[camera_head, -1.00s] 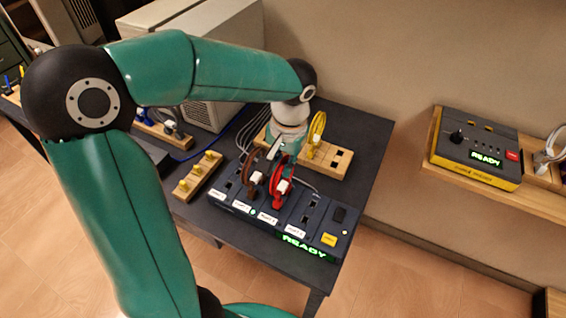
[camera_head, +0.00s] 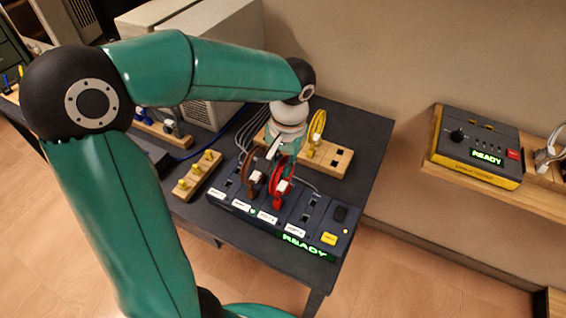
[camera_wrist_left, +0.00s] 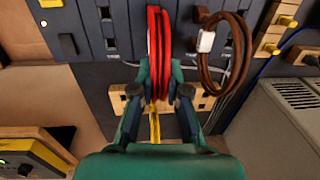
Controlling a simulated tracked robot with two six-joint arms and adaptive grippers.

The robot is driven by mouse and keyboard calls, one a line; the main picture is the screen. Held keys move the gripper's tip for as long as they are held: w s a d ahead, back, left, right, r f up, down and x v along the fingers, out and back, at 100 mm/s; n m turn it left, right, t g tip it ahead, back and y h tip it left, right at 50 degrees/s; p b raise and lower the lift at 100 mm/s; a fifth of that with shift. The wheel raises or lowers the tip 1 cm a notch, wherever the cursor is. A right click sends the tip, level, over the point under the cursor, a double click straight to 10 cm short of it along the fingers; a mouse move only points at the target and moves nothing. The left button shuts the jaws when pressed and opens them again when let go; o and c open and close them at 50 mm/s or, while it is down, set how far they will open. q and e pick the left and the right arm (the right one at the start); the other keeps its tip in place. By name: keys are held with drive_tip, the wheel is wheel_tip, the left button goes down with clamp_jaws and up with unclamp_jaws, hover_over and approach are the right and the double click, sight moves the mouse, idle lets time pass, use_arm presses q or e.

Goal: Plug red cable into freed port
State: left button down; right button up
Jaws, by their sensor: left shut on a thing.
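The red cable (camera_head: 281,182) is a looped bundle with a white tag. It stands upright at the middle of the dark port panel (camera_head: 323,221). My left gripper (camera_head: 284,156) comes down from above and is shut on the top of the red loop. In the left wrist view the red cable (camera_wrist_left: 158,45) runs between the fingers (camera_wrist_left: 160,66). Open ports (camera_head: 305,218) show to the right. My right gripper is not in view.
A wooden board (camera_head: 336,157) with a yellow cable (camera_head: 318,127) lies behind the panel. A small wooden strip with yellow plugs (camera_head: 198,177) lies to its left. A grey computer case (camera_head: 215,95) stands behind. A yellow-and-black tester (camera_head: 476,150) sits on a shelf at right.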

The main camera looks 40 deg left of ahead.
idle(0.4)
use_arm(q)
drive_tip(key=c, duration=1.1)
unclamp_jaws()
drive_tip(key=shift+o, duration=0.2)
drive_tip(key=o, duration=0.6)
drive_tip(key=shift+w+d+r+p, duration=0.1)
drive_tip(key=shift+d+r+p, duration=0.1)
drive_tip(key=shift+r+p, duration=1.55)
drive_tip(key=shift+d+r+p, duration=0.15)
drive_tip(key=shift+r+p, duration=1.15)
drive_tip(key=shift+r, duration=0.7)
